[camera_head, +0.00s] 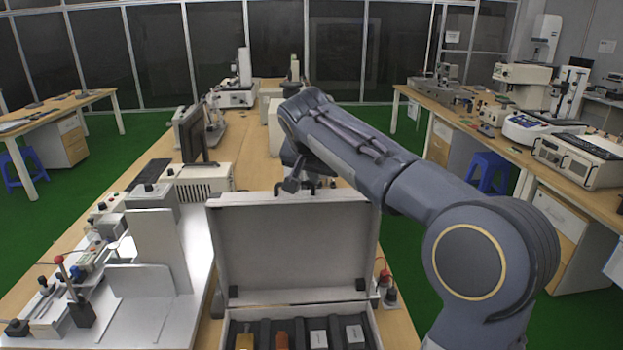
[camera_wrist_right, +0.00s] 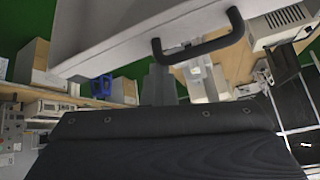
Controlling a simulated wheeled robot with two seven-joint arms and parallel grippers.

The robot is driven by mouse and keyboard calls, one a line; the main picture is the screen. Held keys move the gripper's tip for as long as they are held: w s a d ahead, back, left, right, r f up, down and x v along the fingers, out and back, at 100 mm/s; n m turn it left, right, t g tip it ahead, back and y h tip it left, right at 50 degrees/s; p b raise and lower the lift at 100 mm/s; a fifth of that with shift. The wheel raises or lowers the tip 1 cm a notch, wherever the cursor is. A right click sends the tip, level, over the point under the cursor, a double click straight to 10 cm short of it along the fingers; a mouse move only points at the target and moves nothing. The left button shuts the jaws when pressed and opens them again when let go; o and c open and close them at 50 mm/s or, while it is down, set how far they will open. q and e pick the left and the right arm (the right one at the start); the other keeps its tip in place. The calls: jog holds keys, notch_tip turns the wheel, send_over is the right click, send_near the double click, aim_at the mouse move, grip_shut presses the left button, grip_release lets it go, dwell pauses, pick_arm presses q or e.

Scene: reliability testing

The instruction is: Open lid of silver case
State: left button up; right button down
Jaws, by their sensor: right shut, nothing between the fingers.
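The silver case (camera_head: 222,322) stands on the table in front of me, with its lid (camera_head: 293,243) raised roughly upright. The lid's grey lining faces me, and several items lie in the foam of the base. My right arm reaches over to the lid's top edge. My right gripper (camera_head: 300,184) is there, mostly hidden by the arm and the lid. In the right wrist view the gripper's fingers (camera_wrist_right: 160,86) are shut and empty, beside the black handle (camera_wrist_right: 205,46) on the lid's outer face (camera_wrist_right: 120,30). I cannot tell whether they touch it. My left gripper is out of view.
A white test rig (camera_head: 150,270) stands close on the left of the case. A monitor (camera_head: 190,132) and a white instrument (camera_head: 200,183) stand behind it. A small dark device with a red knob (camera_head: 386,285) is right of the case. The table beyond the lid has some free room.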

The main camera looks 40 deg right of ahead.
jog(key=shift+a, duration=0.2)
jog(key=v, duration=0.8)
jog(key=s+a+f+n+y, duration=0.2)
jog(key=s+f+n+y, duration=0.1)
jog(key=s+f, duration=0.4)
notch_tip(320, 180, down, 3)
jog(key=shift+s+r+n+y, duration=0.25)
jog(key=shift+n+y, duration=0.15)
jog(key=shift+n, duration=0.1)
jog(key=c, duration=2)
grip_release()
jog(key=s+a+f+n+y, duration=0.1)
jog(key=s+a+f, duration=0.3)
jog(key=s+f, duration=0.1)
jog(key=s+a+f+n+y, duration=0.2)
jog(key=s+a+f, duration=0.3)
jog(key=s+f, duration=0.1)
jog(key=s+a+f+n+y, duration=0.1)
jog(key=s+a+f+y, duration=0.1)
jog(key=s+a+f, duration=0.3)
jog(key=shift+s+f+n, duration=0.15)
jog(key=shift+s+n, duration=0.05)
jog(key=shift+n, duration=0.2)
jog(key=shift+c, duration=0.2)
jog(key=shift+o, duration=1.3)
jog(key=shift+s+a+f, duration=0.1)
jog(key=shift+s+f, duration=0.05)
jog(key=shift+f, duration=0.1)
